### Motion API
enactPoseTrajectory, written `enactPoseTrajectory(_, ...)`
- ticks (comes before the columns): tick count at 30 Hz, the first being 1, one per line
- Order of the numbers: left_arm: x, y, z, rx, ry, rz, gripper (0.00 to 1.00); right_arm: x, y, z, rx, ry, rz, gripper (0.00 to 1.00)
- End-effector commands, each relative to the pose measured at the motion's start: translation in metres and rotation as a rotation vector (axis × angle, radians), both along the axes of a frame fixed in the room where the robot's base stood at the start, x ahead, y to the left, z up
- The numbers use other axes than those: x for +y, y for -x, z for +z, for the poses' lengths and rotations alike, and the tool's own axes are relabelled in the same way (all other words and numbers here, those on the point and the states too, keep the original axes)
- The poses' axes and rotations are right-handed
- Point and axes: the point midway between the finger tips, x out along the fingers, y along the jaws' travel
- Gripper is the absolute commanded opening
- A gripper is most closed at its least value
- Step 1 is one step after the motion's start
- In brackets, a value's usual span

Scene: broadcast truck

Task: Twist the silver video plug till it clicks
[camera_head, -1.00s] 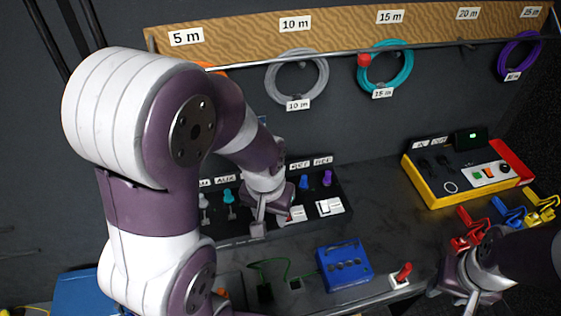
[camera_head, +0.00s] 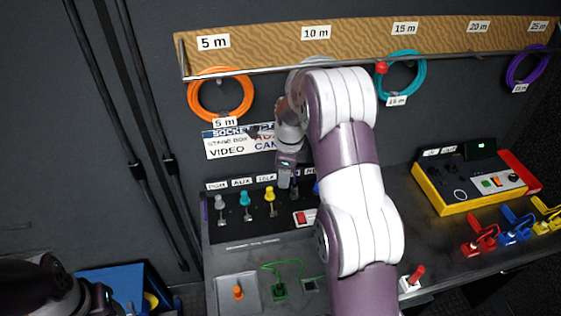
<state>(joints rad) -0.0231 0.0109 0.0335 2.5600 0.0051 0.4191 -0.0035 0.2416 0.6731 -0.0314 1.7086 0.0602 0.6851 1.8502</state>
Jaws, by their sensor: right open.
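A silver-grey plug (camera_head: 220,205) stands at the left end of a row on the dark sloped socket panel (camera_head: 258,228). A teal plug (camera_head: 245,199) and a yellow plug (camera_head: 270,195) stand to its right. I cannot tell for sure that the grey one is the video plug. My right gripper (camera_head: 288,188) points down over the panel, right of the yellow plug and apart from the grey one. It is open, its fingers small in view. My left gripper (camera_head: 103,300) is dark at the bottom left, its fingers unclear. My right arm hides the panel's right part.
A grey tray with an orange plug (camera_head: 238,292) and a green cable (camera_head: 279,290) lie in front of the panel. A red-handled switch (camera_head: 413,278), a yellow console (camera_head: 440,195) and coloured clamps are at right. Cable coils hang behind. A blue crate (camera_head: 110,277) is low left.

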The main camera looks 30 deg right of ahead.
Motion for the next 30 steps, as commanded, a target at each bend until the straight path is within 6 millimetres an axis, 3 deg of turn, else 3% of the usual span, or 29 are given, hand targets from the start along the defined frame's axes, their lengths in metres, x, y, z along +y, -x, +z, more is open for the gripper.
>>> enactPoseTrajectory(1, 0.000, 0.000, 0.000, 0.000, 0.000, 0.000, 0.53, -0.020, -0.016, -0.012, 0.005, -0.026, -0.227, 0.53)
enactPoseTrajectory(3, 0.000, 0.000, 0.000, 0.000, 0.000, 0.000, 0.53, -0.040, -0.033, -0.024, 0.006, -0.060, -0.506, 0.53)
enactPoseTrajectory(7, 0.000, 0.000, 0.000, 0.000, 0.000, 0.000, 0.53, -0.058, -0.046, -0.035, 0.005, -0.091, -0.771, 0.53)
enactPoseTrajectory(13, 0.000, 0.000, 0.008, 0.000, 0.000, 0.000, 0.53, -0.063, -0.051, -0.054, 0.010, -0.101, -0.849, 0.53)
enactPoseTrajectory(24, 0.000, 0.000, 0.033, 0.000, 0.000, 0.000, 0.53, -0.060, -0.060, -0.138, 0.008, -0.100, -0.844, 0.53)
enactPoseTrajectory(30, 0.000, 0.000, 0.037, 0.000, 0.000, 0.000, 0.53, -0.060, -0.063, -0.160, 0.005, -0.101, -0.843, 0.53)
